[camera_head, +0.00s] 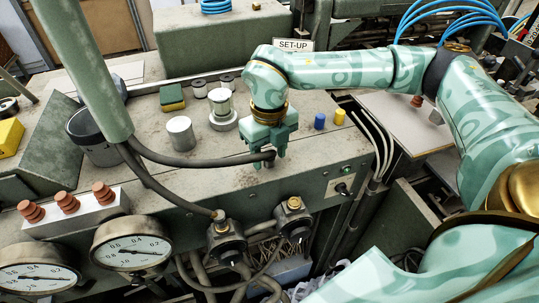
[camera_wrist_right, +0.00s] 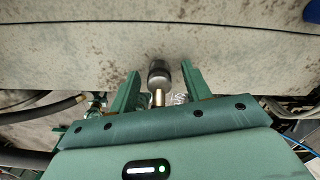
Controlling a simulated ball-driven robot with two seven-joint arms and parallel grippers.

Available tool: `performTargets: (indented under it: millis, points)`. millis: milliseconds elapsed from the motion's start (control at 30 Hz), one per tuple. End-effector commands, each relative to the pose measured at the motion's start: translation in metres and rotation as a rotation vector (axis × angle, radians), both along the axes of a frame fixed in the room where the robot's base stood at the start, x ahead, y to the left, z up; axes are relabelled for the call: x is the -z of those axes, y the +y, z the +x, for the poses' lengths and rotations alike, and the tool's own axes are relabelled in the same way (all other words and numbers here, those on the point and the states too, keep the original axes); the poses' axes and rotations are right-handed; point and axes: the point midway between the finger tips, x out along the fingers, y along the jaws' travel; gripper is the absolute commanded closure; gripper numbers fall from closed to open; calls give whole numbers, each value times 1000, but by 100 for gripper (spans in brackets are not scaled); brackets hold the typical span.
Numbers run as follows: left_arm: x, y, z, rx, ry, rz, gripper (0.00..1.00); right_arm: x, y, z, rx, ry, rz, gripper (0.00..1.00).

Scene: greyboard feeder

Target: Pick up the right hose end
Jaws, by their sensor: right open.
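The right hose (camera_head: 200,161) is dark and runs from the foot of a pale green pipe (camera_head: 85,70) towards the right. Its end (camera_head: 268,156) is between the fingers of my right gripper (camera_head: 266,151), which points down over the front of the bench. In the right wrist view, a dark cylindrical end with a metal band and brass tip (camera_wrist_right: 158,77) stands between the two green fingers of my right gripper (camera_wrist_right: 159,80). Gaps show on both sides, so the jaws are open around it. My left gripper is not in view.
A second hose (camera_head: 150,182) bends down to a valve fitting (camera_head: 225,238); another valve (camera_head: 293,217) stands to its right. Pressure gauges (camera_head: 130,246) and a metal cylinder (camera_head: 181,133) are on the left. Blue and yellow caps (camera_head: 339,117) lie right of the gripper.

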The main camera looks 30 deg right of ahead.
Motion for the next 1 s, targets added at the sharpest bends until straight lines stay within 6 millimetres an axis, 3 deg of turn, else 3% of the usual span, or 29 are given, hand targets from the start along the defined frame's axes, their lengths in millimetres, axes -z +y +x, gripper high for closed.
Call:
performTargets:
  millis: [133,300,733,867,1000]
  points:
    - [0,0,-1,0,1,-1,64,0,0,0,-1,-1,0,54]
    - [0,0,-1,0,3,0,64,0,0,0,-1,-1,0,98]
    - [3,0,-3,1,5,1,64,-8,0,1,-2,-4,1,98]
    - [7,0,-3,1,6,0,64,-30,0,2,-1,-8,1,98]
    - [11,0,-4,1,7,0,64,-64,13,-23,-7,-9,1,98]
